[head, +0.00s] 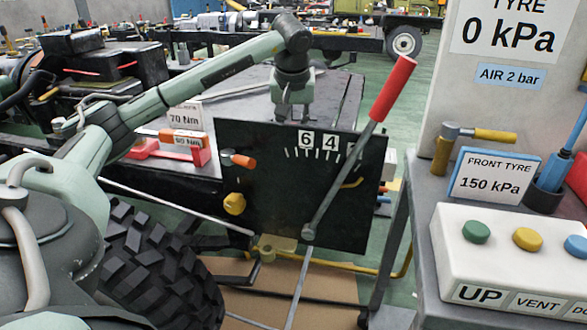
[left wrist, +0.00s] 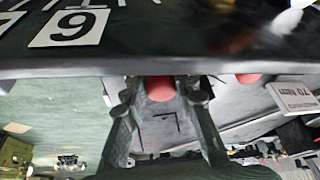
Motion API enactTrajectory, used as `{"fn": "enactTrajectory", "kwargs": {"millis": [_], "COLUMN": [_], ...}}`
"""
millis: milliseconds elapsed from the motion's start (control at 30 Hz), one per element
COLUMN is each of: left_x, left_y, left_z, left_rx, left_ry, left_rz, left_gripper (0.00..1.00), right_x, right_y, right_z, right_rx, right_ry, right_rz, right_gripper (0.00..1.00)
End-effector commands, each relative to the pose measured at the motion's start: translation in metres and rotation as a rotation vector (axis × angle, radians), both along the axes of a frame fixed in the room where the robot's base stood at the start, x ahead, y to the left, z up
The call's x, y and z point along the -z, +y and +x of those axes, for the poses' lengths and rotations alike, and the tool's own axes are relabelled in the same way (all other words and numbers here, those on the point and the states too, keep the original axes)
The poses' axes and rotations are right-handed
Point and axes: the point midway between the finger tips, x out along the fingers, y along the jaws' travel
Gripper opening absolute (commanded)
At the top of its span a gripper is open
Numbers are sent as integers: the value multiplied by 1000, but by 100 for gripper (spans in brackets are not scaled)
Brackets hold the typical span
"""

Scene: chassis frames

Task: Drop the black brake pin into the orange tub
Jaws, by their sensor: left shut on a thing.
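My left arm reaches in from the left in the head view. Its gripper (head: 293,112) points down at the top edge of a dark upright panel (head: 270,190), and the panel hides its fingertips. In the left wrist view the two fingers of my left gripper (left wrist: 162,95) are shut on a rounded red piece (left wrist: 160,87), partly hidden by the panel edge. I cannot make out whether this belongs to the black brake pin. I cannot pick out the orange tub in either view. My right gripper is not in view.
A lever with a red grip (head: 393,88) rises from the panel's right side. An orange-tipped peg (head: 240,160) and a yellow knob (head: 234,204) stick out of its face. A grey cart with a button box (head: 505,262) stands at right. A knobbly tyre (head: 140,270) is lower left.

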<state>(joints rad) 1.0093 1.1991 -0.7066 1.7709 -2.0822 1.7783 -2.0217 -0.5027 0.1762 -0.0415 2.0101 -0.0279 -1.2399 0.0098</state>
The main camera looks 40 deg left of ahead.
Motion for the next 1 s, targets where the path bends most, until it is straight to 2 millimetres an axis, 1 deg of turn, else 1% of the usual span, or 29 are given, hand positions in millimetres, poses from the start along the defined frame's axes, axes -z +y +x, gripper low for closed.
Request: {"fn": "enactTrajectory", "kwargs": {"millis": [100,133,300,333,600,733,867,1000], "left_x": [0,0,0,0,0,-8,-29,-61], "left_y": [0,0,0,0,0,-2,-8,-18], "left_z": [0,0,0,0,0,-2,-7,-16], "left_rx": [0,0,0,0,0,1,2,3], "left_ry": [-1,-1,-1,0,0,-3,-5,-8], "left_rz": [0,0,-1,0,0,0,-1,-1], "left_gripper": [0,28,49,51,51,51,51,51], "right_x": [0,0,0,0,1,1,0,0], "right_y": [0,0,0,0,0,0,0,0], "right_z": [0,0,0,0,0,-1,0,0], "right_rx": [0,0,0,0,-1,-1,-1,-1], "right_ry": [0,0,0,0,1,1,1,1], "right_rz": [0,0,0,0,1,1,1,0], "right_gripper": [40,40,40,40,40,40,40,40]}}
